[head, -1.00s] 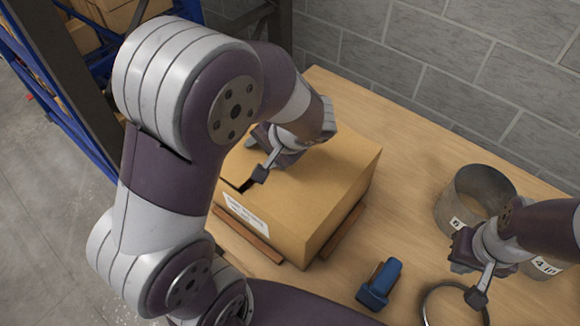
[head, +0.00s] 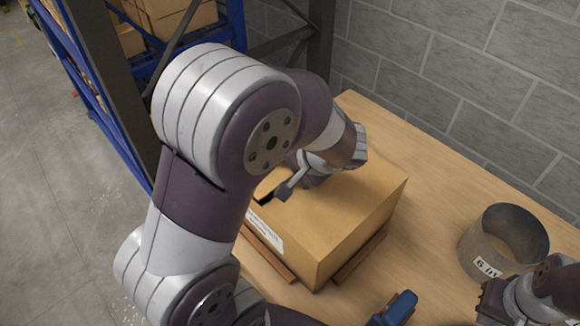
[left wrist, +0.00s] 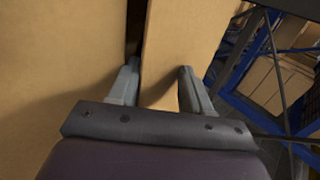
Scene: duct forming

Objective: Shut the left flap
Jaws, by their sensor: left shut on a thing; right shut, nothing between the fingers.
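The cardboard box (head: 350,225) stands on the wooden table, its top mostly closed, with a dark gap at its left end. My left gripper (head: 286,186) is over that end, partly hidden by my own arm. In the left wrist view the left flap (left wrist: 166,45) runs between the two fingers (left wrist: 160,88), and a dark slit separates it from the rest of the box top (left wrist: 60,60). The gripper is shut on this flap. The flap's far end is not clear in the head view. My right gripper (head: 497,312) is shut and empty, partly cut off at the bottom right.
Wooden strips (head: 268,252) lie along the box's base. A metal duct ring (head: 475,255) labelled 6 in stands to the right. A blue tool (head: 398,308) is partly visible at the bottom. Bare table (head: 425,215) lies between box and ring. A block wall stands behind, a blue rack at left.

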